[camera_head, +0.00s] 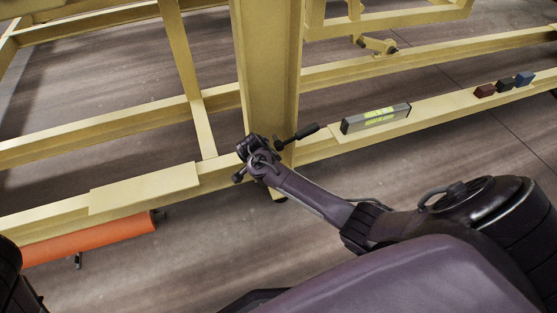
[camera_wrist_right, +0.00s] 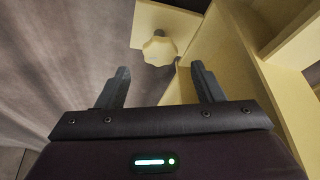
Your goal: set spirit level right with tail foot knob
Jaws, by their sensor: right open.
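The spirit level (camera_head: 376,118) is a grey bar with yellow-green vials, lying on a pale plate on the yellow frame's front beam, right of the post. The tail foot knob (camera_wrist_right: 160,49) is a pale yellow lobed knob in the right wrist view, under a small yellow plate. My right gripper (camera_head: 258,160) is at the foot of the post in the head view. In the wrist view my right gripper (camera_wrist_right: 159,69) is open, its fingers apart and empty, with the knob beyond the tips, between their lines. The knob is not clearly visible in the head view. My left gripper is out of view.
A thick yellow post (camera_head: 268,75) rises beside my right gripper. An orange roller (camera_head: 95,238) is below the beam at left. Brown floor lies in front.

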